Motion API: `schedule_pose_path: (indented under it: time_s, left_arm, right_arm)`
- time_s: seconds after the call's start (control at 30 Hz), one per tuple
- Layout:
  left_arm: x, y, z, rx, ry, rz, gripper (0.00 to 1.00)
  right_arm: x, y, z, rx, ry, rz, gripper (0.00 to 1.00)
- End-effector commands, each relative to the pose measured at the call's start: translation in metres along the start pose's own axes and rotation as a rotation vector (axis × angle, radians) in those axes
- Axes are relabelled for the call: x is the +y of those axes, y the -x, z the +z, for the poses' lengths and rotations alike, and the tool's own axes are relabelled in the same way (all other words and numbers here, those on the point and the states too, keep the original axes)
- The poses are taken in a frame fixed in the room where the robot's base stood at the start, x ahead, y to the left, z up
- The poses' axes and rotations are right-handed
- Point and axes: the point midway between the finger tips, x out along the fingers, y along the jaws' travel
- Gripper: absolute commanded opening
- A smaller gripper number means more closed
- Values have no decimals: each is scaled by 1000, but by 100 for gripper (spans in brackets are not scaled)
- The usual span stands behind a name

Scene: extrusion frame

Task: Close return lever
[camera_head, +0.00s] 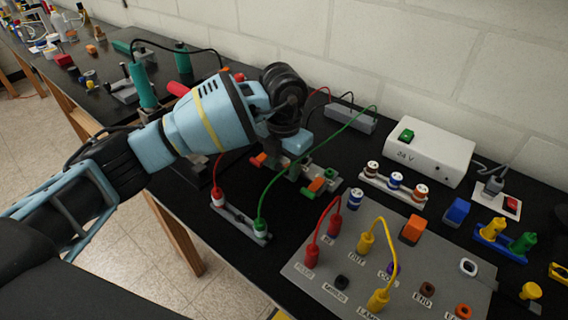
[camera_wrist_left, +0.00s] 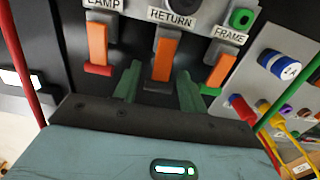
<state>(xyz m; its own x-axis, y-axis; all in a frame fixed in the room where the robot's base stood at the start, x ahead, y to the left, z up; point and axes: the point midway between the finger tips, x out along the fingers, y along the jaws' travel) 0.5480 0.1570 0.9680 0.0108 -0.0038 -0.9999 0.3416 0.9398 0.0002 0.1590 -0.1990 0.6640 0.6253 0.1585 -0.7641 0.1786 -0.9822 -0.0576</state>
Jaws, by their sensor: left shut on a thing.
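The return lever (camera_wrist_left: 163,58) is an orange bar under the RETURN label in the left wrist view. My right gripper is not in view.
A red and a green cable run from the terminal strip (camera_head: 241,224) close beside my arm. The grey patch panel (camera_head: 378,281) with plugs and cables lies to the front right. A white 24 V box (camera_head: 430,151) stands by the wall.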

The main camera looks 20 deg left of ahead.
Motion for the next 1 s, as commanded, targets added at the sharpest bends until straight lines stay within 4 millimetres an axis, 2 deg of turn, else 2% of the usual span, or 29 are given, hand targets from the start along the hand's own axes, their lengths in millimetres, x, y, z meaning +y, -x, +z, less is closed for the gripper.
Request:
schedule_pose_path:
  time_s: [0.33, 0.6, 0.93, 0.97, 1.0]
  left_arm:
    - [1, -9, -8, -268, -1, 2, 19]
    - [0, -18, -8, -420, 1, 0, 19]
    - [0, -18, -8, -428, 1, 0, 19]
    - [0, -18, -8, -428, 1, 0, 46]
    - [0, -18, -8, -428, 1, 0, 51]
  right_arm:
    - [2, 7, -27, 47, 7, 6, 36]
    - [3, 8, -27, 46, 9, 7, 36]
    - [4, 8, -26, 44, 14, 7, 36]
    - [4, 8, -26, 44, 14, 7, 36]
    - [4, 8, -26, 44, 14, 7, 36]
